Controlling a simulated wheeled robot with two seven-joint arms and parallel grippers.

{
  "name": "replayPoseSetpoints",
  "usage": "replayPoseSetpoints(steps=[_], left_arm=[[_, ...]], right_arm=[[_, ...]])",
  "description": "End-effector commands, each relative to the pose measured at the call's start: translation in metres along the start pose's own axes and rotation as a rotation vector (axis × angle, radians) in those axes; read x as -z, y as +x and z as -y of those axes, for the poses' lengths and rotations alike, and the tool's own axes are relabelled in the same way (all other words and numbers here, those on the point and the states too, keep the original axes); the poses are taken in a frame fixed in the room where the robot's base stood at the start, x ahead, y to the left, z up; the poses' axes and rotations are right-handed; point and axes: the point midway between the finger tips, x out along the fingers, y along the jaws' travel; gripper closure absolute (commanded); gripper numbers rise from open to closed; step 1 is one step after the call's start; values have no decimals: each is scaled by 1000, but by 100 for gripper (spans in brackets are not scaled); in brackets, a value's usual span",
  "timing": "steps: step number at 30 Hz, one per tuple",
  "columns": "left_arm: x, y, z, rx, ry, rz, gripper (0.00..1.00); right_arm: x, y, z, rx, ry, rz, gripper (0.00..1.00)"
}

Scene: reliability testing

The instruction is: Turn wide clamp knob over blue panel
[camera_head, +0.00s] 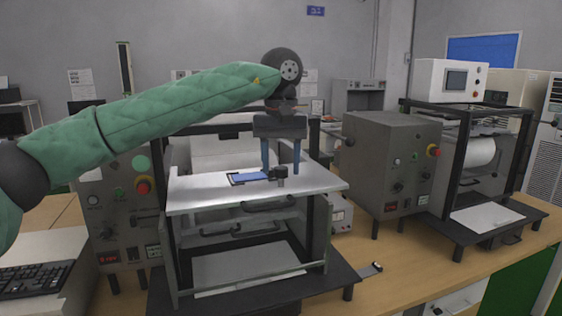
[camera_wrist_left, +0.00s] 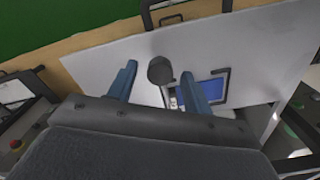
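The black clamp knob (camera_head: 279,172) stands on the white top plate (camera_head: 200,188), at the right end of a small blue panel (camera_head: 250,177). My left gripper (camera_head: 281,166) points down over the knob with its blue fingers apart. In the left wrist view the knob (camera_wrist_left: 160,70) lies between the two open fingers (camera_wrist_left: 162,78), with a gap on each side. The blue panel (camera_wrist_left: 218,86) shows there just right of the right finger. Part of the clamp is hidden by that finger. My right gripper is not in view.
The plate tops a framed test rig with black handles (camera_head: 268,205) on its front. Grey control boxes stand on both sides, one at the right (camera_head: 392,165) with a red button. A second framed rig (camera_head: 480,165) stands further right. Space above the plate's front is free.

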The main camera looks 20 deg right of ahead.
Motion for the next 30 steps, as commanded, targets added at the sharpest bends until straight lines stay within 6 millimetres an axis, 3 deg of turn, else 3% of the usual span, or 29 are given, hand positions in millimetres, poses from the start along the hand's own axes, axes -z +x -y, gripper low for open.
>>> replayPoseSetpoints(steps=[8, 21, 30], left_arm=[[0, -6, 0, 1, -1, -1, 50], [1, -66, 0, 0, -2, -1, 50], [0, -78, 0, 0, 0, 1, 50]], right_arm=[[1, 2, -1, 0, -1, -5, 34], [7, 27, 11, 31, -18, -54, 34], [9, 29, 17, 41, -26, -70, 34]])
